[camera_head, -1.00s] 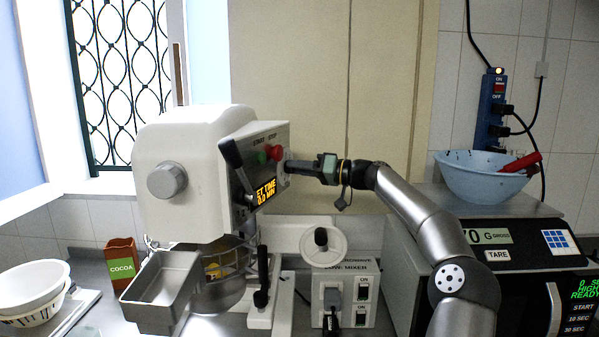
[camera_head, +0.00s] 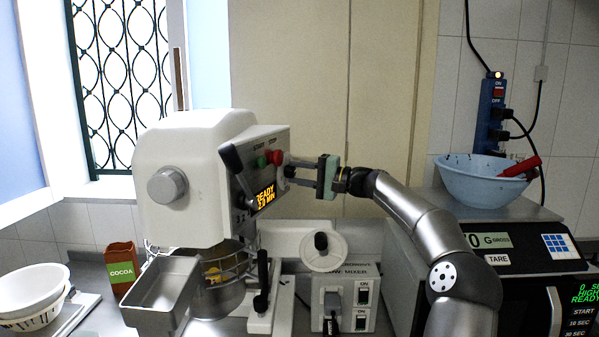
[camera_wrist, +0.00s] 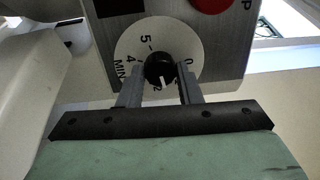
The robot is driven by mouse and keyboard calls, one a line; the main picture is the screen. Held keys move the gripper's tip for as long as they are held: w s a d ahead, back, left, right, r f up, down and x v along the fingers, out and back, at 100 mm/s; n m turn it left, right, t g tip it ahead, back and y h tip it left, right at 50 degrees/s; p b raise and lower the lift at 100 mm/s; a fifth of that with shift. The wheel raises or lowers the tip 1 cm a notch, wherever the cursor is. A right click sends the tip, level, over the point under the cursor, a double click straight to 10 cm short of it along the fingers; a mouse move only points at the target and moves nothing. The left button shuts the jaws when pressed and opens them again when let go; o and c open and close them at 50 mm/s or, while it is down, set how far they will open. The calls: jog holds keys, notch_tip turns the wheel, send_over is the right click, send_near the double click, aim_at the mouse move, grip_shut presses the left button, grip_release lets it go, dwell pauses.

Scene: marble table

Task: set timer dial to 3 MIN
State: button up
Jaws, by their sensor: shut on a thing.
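The timer dial is a black knob (camera_wrist: 160,67) on a white round scale (camera_wrist: 128,48) marked 0, 4, 5 and MIN in the wrist view. My gripper (camera_wrist: 162,76) is shut on the knob, one finger on each side. In the head view my gripper (camera_head: 291,172) reaches the mixer's control panel from the right. The orange display (camera_head: 264,198) on the panel reads READY with a minutes value, blurred, perhaps 2.9 or 3.0 MIN.
A red button (camera_head: 275,157) and a green button (camera_head: 261,161) sit just above the dial. The white mixer (camera_head: 195,140) fills the left.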

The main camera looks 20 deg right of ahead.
jog(key=m+p, duration=0.1)
jog(key=m, duration=0.3)
jog(key=shift+r+p, duration=0.15)
jog(key=shift+p, duration=0.15)
jog(key=m+p, duration=0.2)
jog(key=m, duration=0.1)
jog(key=shift+m+h, duration=0.3)
jog(key=m+p, duration=0.3)
jog(key=shift+m, duration=0.4)
jog(key=shift+m+p, duration=0.75)
jog(key=shift+m, duration=0.75)
jog(key=shift+f, duration=0.2)
jog(key=o, duration=1)
jog(key=shift+c, duration=0.2)
jog(key=shift+s, duration=0.1)
